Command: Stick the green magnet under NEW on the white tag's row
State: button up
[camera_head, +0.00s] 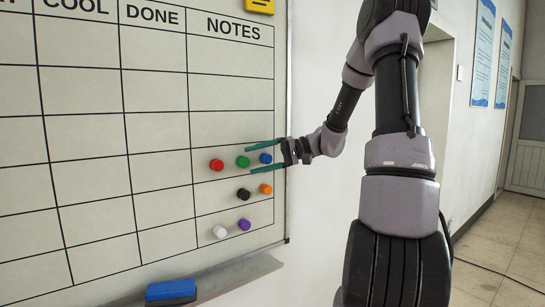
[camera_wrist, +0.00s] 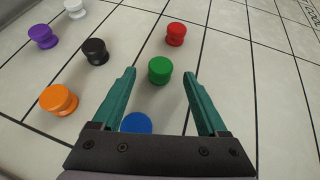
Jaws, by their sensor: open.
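The green magnet (camera_head: 243,162) is stuck on the whiteboard in the NOTES column, between the red magnet (camera_head: 216,165) and the blue magnet (camera_head: 265,158). My gripper (camera_head: 263,158) is open in front of the board at the right edge of that column. In the wrist view the green magnet (camera_wrist: 160,69) sits just beyond and between the tips of my gripper (camera_wrist: 160,76), not held. The blue magnet (camera_wrist: 136,123) is between the fingers, nearer the palm and partly hidden by it. The NEW column and the white tag are not in view.
Orange (camera_head: 265,189), black (camera_head: 243,194), purple (camera_head: 244,224) and white (camera_head: 219,231) magnets sit in the NOTES rows below. A ledge (camera_head: 235,276) runs under the board and holds a blue eraser (camera_head: 171,291). The DONE and COOL columns are bare.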

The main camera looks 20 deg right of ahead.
jog(key=shift+x, duration=1.3)
grip_shut()
jog(key=s+d, duration=0.2)
jog(key=s, duration=0.4)
jog(key=shift+s, duration=0.35)
jog(key=shift+d, duration=0.15)
